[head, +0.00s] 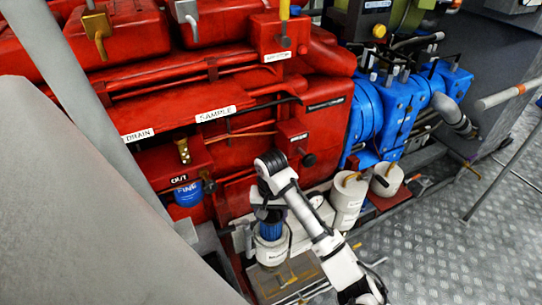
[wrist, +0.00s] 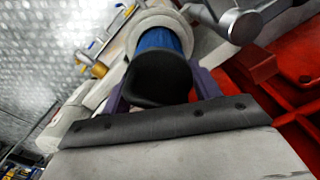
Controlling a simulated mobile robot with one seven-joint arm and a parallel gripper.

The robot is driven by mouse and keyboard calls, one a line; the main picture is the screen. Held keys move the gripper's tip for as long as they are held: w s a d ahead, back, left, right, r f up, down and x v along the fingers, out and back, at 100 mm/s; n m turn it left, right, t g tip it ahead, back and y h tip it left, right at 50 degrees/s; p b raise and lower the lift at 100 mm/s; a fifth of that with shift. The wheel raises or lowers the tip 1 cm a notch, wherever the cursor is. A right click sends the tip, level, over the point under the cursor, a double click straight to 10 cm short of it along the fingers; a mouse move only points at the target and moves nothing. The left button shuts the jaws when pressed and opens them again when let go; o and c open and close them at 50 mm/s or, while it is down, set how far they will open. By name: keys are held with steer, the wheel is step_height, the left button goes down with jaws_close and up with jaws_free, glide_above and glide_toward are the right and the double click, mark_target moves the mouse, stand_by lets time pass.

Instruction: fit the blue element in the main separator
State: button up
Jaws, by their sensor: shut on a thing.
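The blue element (head: 270,230) is ribbed, with a black end cap (wrist: 158,78) facing my wrist camera. My gripper (head: 268,212) is shut on it, with a purple finger on each side of the cap in the wrist view. The main separator (head: 271,252) is a white, labelled housing low on the front of the red engine. The element stands roughly upright at the housing's round pale rim (wrist: 152,20), and its far end is hidden by that rim. I cannot tell how deep it sits.
A blue filter (head: 188,194) hangs under the red engine (head: 240,100) on the left. White canisters (head: 348,195) stand right of the separator, near blue machinery (head: 385,115). A grey pipe (wrist: 235,20) lies close beside the rim. The metal floor (head: 440,240) at right is open.

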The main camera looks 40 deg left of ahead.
steer(key=shift+f, duration=0.1)
steer(key=shift+f, duration=0.5)
steer(key=o, duration=1.3)
steer(key=shift+o, duration=0.2)
step_height(320, 180, up, 13)
steer(key=shift+r+p, duration=0.1)
steer(key=shift+p, duration=0.55)
